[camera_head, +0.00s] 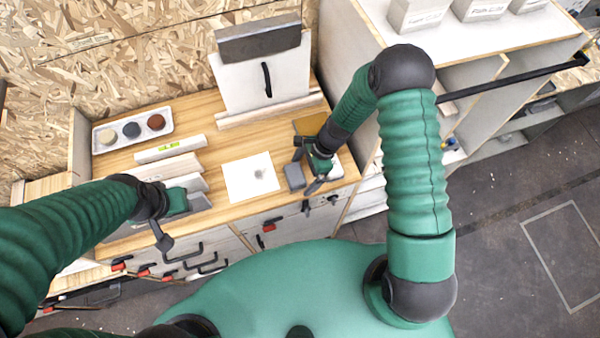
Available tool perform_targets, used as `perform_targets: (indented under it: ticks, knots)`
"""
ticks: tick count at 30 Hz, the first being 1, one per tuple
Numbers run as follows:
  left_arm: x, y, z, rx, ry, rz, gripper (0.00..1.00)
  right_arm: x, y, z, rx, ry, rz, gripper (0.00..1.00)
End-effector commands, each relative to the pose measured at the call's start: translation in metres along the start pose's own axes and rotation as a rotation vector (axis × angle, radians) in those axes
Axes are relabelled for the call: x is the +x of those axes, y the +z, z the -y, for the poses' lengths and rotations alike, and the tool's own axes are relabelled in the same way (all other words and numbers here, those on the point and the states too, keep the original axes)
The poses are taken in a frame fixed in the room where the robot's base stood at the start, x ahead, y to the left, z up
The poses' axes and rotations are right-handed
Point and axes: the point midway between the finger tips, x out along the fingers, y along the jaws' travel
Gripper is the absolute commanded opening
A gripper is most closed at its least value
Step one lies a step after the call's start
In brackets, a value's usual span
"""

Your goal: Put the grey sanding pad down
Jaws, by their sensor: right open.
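The grey sanding pad (294,176) is a small dark grey block near the front right of the wooden bench. My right gripper (309,172) is just to its right, low over the bench, with its fingers apart. The pad appears to rest on the bench top, beside the fingers; whether one finger touches it I cannot tell. My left gripper (165,232) is at the bench's front left edge, pointing down. Its fingers are too unclear to tell whether they are open.
A white sheet (240,180) with a grey spot lies left of the pad. A tray (133,130) of three round pots, pale strips (172,150) and an upright white panel (262,82) stand behind. A shelf unit (475,45) borders the right. Hooked tools hang along the front.

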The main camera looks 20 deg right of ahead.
Motion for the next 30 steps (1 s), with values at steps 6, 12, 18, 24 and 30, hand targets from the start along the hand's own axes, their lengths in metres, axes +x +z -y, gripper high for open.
perform_targets:
  ticks: [6,12,18,24,30]
  knots:
    - [0.001,0.000,0.000,-0.001,0.000,0.000,0.36,0.002,-0.009,-0.002,0.012,-0.001,-0.024,1.00]
    - [0.003,0.001,0.000,-0.001,0.000,0.000,0.36,-0.018,-0.007,0.000,0.009,-0.005,-0.021,1.00]
    - [0.012,0.003,0.000,-0.001,0.000,0.000,0.36,-0.072,-0.004,-0.001,0.006,-0.008,-0.019,1.00]
    - [0.016,0.004,0.000,-0.001,0.000,0.000,0.36,-0.113,-0.001,-0.002,0.006,-0.005,-0.017,1.00]
    - [0.016,0.004,0.000,-0.001,0.000,0.000,0.36,-0.141,0.006,-0.020,-0.237,0.003,-0.102,1.00]
